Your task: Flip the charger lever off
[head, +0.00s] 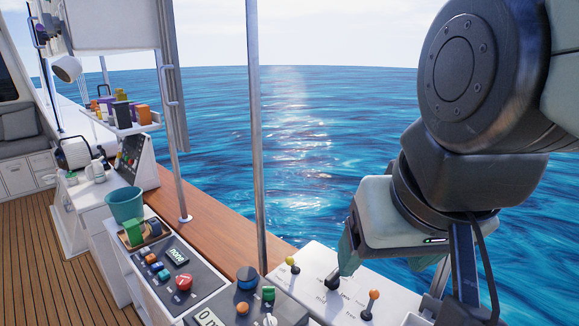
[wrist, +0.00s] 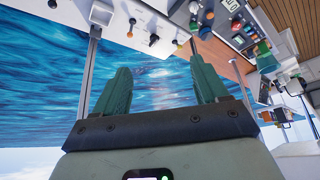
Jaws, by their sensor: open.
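A white panel (head: 320,270) at the lower middle of the head view carries three levers. They are one with a yellow-green knob (head: 292,262), a black one (head: 333,281) and one with an orange knob (head: 372,296). The small labels are too blurred to tell which is the charger lever. My gripper (head: 347,254) is just above the panel, near the black lever; its far finger is mostly hidden. In the wrist view my gripper (wrist: 162,78) has its two green fingers spread with nothing between them. The black lever (wrist: 154,40) shows beyond the fingertips, apart from them.
To the left are a dark console (head: 180,280) with buttons and a display, a dark box with a blue knob (head: 247,277), and a teal bucket (head: 125,204). A metal post (head: 256,130) rises behind the panels. Open sea lies beyond the wooden ledge (head: 215,225).

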